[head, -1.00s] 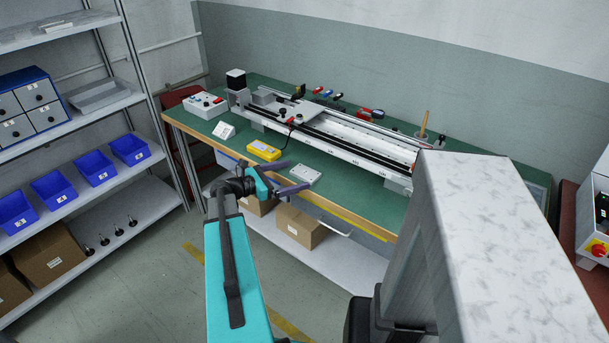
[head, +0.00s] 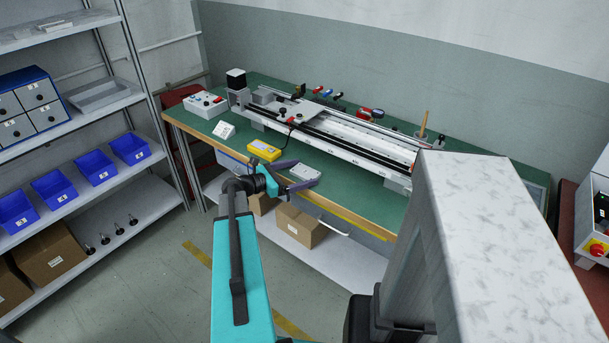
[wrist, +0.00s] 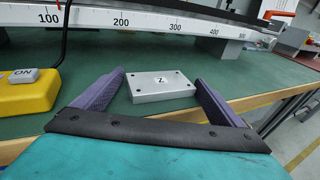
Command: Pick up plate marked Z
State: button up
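The plate marked Z (wrist: 161,86) is a flat grey rectangular block with small holes near its corners and a round white Z label. It lies flat on the green bench top near the front edge, and also shows in the head view (head: 305,171). My gripper (wrist: 159,82) is open, with its purple fingers spread to the left and right of the plate. A strip of green shows between the left finger and the plate. In the head view my gripper (head: 295,176) is at the bench front edge, and its fingers partly cover the plate.
A yellow box with an ON button (wrist: 28,88) sits left of the plate. The gantry rail with a number scale (wrist: 165,22) runs behind it. The wooden bench edge (head: 345,208) is in front. Cardboard boxes (head: 300,225) stand on the lower shelf.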

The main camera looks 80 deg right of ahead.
aim_at(300, 173)
jog(key=c, duration=0.7)
jog(key=shift+o, duration=0.2)
jog(key=shift+r, duration=0.15)
notch_tip(300, 173, up, 10)
dwell(0.7)
